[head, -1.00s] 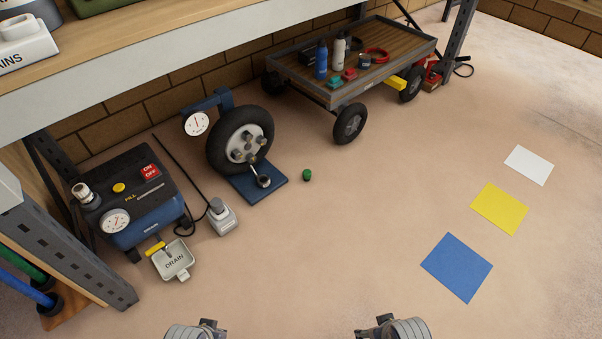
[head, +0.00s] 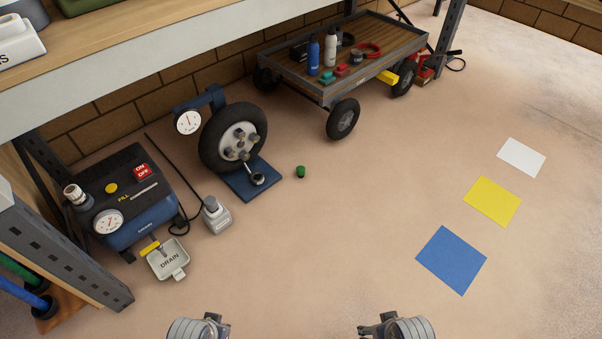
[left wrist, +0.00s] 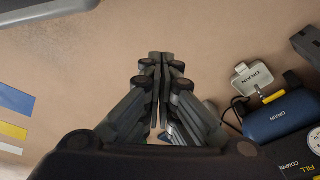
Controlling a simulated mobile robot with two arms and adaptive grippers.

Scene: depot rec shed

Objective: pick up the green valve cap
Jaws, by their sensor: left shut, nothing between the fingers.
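The green valve cap (head: 301,172) stands on the floor in the head view, just right of the blue base plate (head: 238,187) of the wheel stand. Nothing touches it. My left gripper (left wrist: 160,56) is shut and empty in the left wrist view, over bare floor. In the head view it is at the bottom edge, well short of the cap. My right gripper (head: 383,325) is only partly in the head view, at the bottom edge; its fingers cannot be made out. In the left wrist view the cap is mostly or wholly hidden behind my gripper.
A compressor (head: 128,200), a drain tray (head: 168,262) and a grey bottle-like item (head: 216,216) stand left. The wheel (head: 233,138) is beside the cap, and a loaded cart (head: 345,65) behind it. Flat blue (head: 451,260), yellow (head: 492,202) and white (head: 521,157) squares lie right. The middle floor is clear.

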